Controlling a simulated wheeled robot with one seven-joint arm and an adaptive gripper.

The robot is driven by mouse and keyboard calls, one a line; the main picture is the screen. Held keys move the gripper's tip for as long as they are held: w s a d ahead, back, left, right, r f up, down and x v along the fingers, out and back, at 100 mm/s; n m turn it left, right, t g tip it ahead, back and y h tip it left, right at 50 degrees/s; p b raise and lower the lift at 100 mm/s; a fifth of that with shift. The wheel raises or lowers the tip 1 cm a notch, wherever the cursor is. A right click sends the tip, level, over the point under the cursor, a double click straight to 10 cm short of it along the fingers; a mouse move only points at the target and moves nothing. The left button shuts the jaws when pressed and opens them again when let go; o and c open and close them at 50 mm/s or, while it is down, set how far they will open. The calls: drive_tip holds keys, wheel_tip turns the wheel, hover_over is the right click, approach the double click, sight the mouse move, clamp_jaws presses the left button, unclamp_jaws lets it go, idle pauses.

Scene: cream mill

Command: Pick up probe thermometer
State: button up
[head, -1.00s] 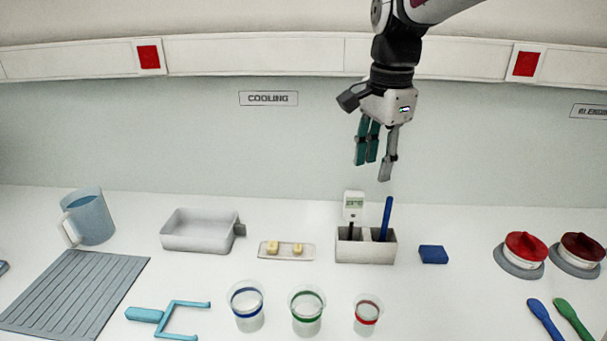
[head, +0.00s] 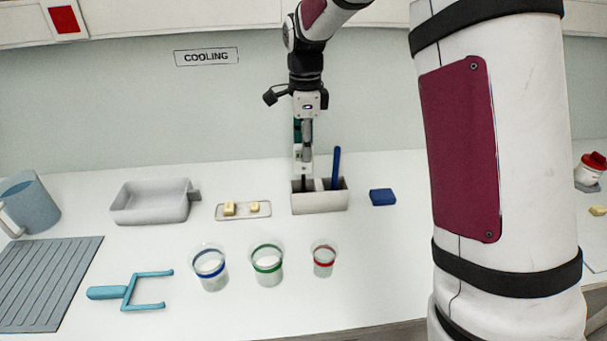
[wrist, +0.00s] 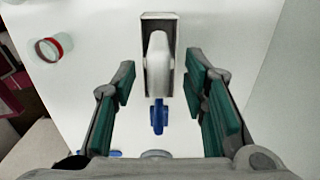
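The probe thermometer (head: 303,165) stands upright in the left compartment of a pale holder (head: 320,201), its white head upward. My gripper (head: 304,145) points down right at the thermometer's head and partly hides it. In the wrist view, the white thermometer head (wrist: 158,62) lies between the green-padded fingers of my gripper (wrist: 160,98). The fingers are wide apart, with a gap on both sides, so the gripper is open and holds nothing.
A blue stick (head: 336,168) stands in the holder's right compartment, close to the gripper. A blue block (head: 382,197) lies to the right. A small tray (head: 236,215) and grey bin (head: 150,207) are left. Cups with blue, green and red (head: 324,262) bands stand in front.

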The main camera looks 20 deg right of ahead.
sight(303, 173)
drive_tip(key=shift+a+f+p, duration=0.15)
drive_tip(key=shift+f+p, duration=0.15)
drive_tip(key=shift+f, duration=1.15)
drive_tip(key=shift+a+f+p, duration=0.1)
drive_tip(key=shift+f+p, duration=0.15)
drive_tip(key=shift+f, duration=1.2)
clamp_jaws()
